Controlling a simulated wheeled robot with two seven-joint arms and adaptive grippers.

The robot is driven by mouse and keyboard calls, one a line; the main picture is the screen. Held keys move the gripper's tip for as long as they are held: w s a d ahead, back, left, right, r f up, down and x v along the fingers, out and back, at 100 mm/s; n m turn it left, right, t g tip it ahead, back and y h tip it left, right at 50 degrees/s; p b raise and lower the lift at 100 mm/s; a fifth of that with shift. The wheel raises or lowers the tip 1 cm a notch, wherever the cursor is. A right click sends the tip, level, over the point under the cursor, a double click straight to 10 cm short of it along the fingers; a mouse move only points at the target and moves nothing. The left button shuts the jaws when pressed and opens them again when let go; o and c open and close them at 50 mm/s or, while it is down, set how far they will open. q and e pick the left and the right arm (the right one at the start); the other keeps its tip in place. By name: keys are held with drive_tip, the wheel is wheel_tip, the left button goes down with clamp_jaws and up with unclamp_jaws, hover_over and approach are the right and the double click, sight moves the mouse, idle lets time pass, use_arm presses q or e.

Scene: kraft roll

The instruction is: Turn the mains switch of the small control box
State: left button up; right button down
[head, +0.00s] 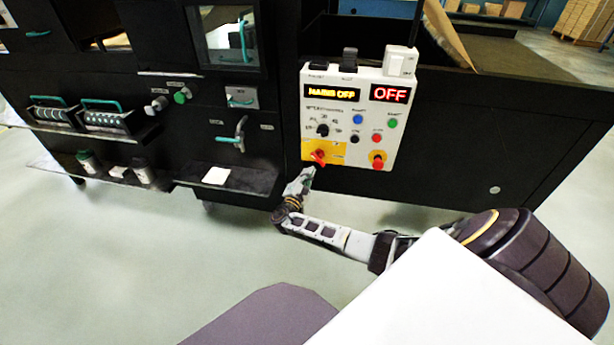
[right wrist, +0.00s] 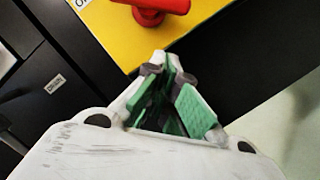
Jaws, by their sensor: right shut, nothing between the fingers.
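The small control box (head: 340,132) is a white panel on the front of the black machine in the head view. Its displays read "MAINS OFF" and "OFF". The mains switch (head: 318,157) is a red rotary handle on a yellow plate at the panel's lower left. It also shows in the right wrist view (right wrist: 160,8), at the top edge and partly cut off. My right gripper (head: 308,172) is just below the switch, apart from it. In the right wrist view its green-padded fingers (right wrist: 172,80) are shut and empty, pointing toward the yellow plate. My left gripper is out of view.
A shelf (head: 228,179) with a white pad and a teal lever (head: 240,134) are left of the panel. The floor in front is clear.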

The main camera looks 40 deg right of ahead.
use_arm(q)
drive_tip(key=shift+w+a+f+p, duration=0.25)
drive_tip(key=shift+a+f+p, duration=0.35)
use_arm(e)
drive_tip(key=v, duration=1)
drive_tip(key=shift+a+f, duration=0.2)
drive_tip(key=shift+f, duration=0.2)
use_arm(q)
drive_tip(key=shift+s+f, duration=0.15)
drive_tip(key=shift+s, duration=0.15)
use_arm(e)
drive_tip(key=shift+w, duration=0.15)
